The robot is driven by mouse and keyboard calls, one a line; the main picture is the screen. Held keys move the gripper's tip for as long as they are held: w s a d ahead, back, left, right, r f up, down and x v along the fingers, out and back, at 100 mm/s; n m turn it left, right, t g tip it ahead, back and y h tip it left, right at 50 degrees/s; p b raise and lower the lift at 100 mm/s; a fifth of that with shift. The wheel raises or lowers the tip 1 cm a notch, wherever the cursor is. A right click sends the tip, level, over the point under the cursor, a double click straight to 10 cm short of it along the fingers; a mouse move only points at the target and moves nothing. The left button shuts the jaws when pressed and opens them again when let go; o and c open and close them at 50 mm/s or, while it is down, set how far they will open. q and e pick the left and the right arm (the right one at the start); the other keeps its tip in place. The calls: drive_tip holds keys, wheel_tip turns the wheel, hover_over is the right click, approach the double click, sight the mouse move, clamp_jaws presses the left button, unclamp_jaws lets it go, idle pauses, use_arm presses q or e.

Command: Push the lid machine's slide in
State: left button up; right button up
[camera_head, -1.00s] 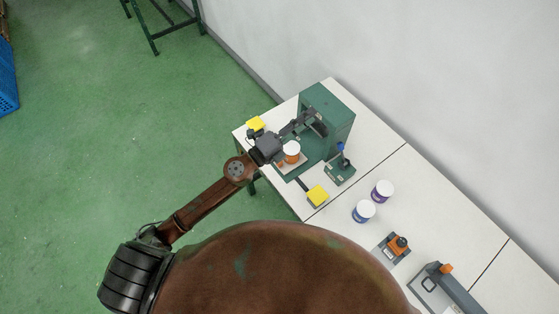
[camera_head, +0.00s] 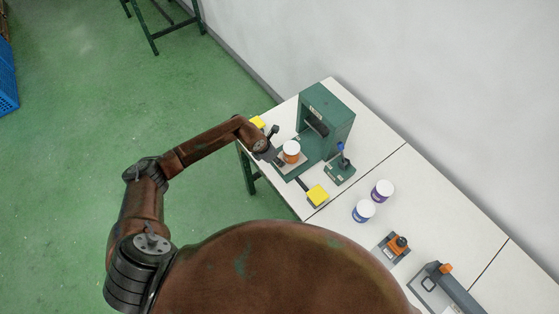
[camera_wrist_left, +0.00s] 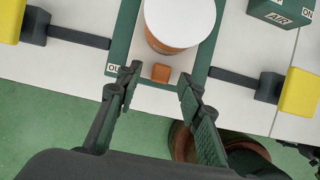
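The green lid machine (camera_head: 328,112) stands at the table's far left end. Its pale slide (camera_wrist_left: 205,45) is out in front of the housing and carries an orange can with a white lid (camera_head: 291,150); the can also shows in the wrist view (camera_wrist_left: 180,25). A small orange knob (camera_wrist_left: 162,73) sits on the slide's front edge. My left gripper (camera_wrist_left: 158,80) is open, its fingertips either side of the knob with gaps to it. In the head view this gripper (camera_head: 276,158) is at the slide's front, its fingers mostly hidden. My right gripper is not in view.
Yellow pads (camera_head: 317,195) (camera_head: 257,121) on dark bars flank the slide. A small green unit with a blue lever (camera_head: 341,166) stands beside the machine. Two white-lidded cans (camera_head: 363,211) (camera_head: 382,191) and an orange-knobbed device (camera_head: 397,246) stand farther right. Green floor lies left.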

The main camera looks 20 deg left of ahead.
use_arm(q)
drive_tip(key=shift+x, duration=1.8)
drive_tip(key=shift+c, duration=0.7)
clamp_jaws()
